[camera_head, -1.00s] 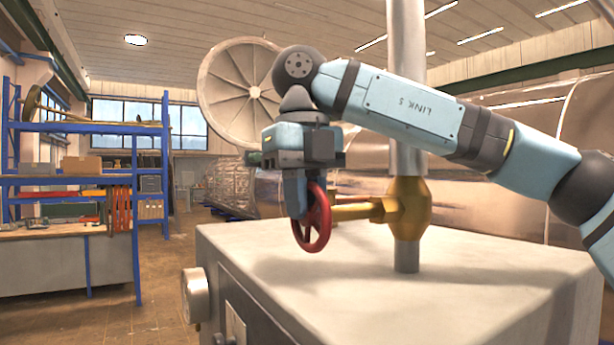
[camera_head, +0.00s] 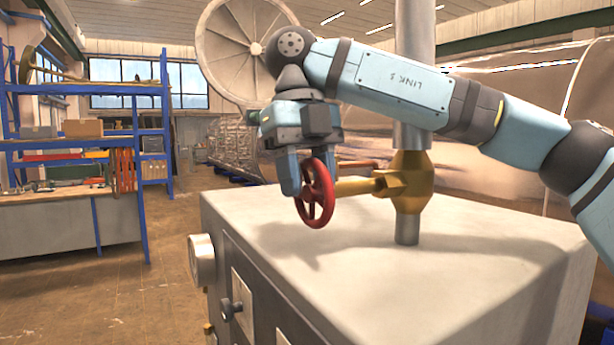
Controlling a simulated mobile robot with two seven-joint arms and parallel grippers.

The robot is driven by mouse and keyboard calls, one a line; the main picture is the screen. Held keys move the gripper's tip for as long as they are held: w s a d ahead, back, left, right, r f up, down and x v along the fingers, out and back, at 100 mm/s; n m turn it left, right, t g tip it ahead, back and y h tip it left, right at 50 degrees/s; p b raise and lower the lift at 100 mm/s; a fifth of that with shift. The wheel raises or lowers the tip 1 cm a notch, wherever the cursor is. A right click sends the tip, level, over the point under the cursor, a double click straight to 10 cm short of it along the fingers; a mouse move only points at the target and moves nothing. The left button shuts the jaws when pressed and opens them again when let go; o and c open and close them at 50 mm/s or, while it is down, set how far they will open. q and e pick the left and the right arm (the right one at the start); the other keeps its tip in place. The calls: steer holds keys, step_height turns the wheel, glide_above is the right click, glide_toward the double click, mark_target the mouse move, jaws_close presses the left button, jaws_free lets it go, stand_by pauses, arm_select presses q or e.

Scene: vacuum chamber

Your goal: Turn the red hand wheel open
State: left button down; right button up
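The red hand wheel (camera_head: 328,205) stands upright on the end of a brass valve stem (camera_head: 352,187), which runs right to a brass valve body (camera_head: 412,182) on a grey vertical pipe. My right gripper (camera_head: 297,186) comes down from above, with its light blue fingers at the upper left of the wheel rim. They overlap the rim in the picture. The wheel partly hides the far finger, so I cannot tell whether the fingers are closed on the rim. My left gripper is not in view.
A grey cabinet (camera_head: 400,265) stands below the valve, with a round gauge (camera_head: 201,260) and a knob (camera_head: 230,309) on its left side. A large round flanged door (camera_head: 238,60) is behind my arm. Blue shelving (camera_head: 152,140) and a workbench stand at the left, with open floor before them.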

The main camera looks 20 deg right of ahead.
steer(key=shift+r, duration=0.35)
steer(key=p+v, duration=0.3)
steer(key=v, duration=1)
steer(key=shift+p, duration=0.4)
steer(key=shift+o, duration=0.2)
